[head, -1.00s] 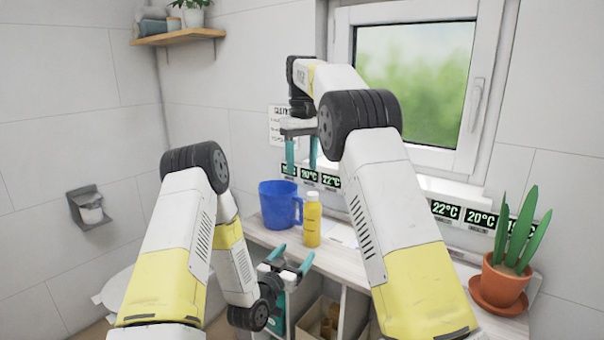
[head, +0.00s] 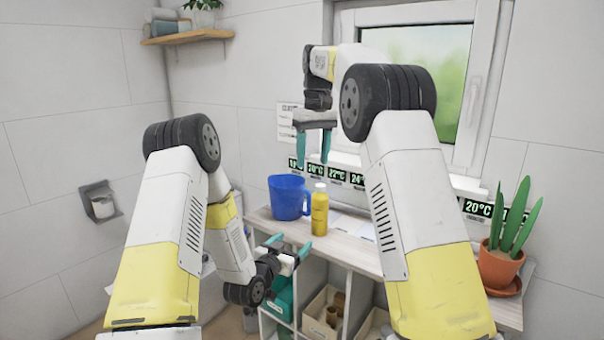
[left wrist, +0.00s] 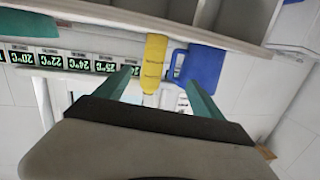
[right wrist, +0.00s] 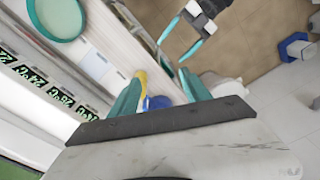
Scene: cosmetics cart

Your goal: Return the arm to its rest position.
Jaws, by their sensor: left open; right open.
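My right gripper (head: 313,150) is open and empty, pointing down above the counter near the window in the head view. Its teal fingers also show in the right wrist view (right wrist: 160,95). My left gripper (head: 289,245) is open and empty, low at the front edge of the counter. Its fingers show in the left wrist view (left wrist: 160,85). A blue jug (head: 288,198) and a yellow bottle (head: 320,210) stand upright side by side on the counter. Both grippers are apart from them. In the left wrist view the bottle (left wrist: 153,62) and jug (left wrist: 203,66) appear inverted.
The wooden counter (head: 352,250) has shelves below with boxes (head: 322,312). A potted cactus (head: 503,262) stands at its right end. Temperature displays (head: 342,177) line the wall behind. A window (head: 415,70) is behind my right arm. A wall shelf (head: 187,37) is at upper left.

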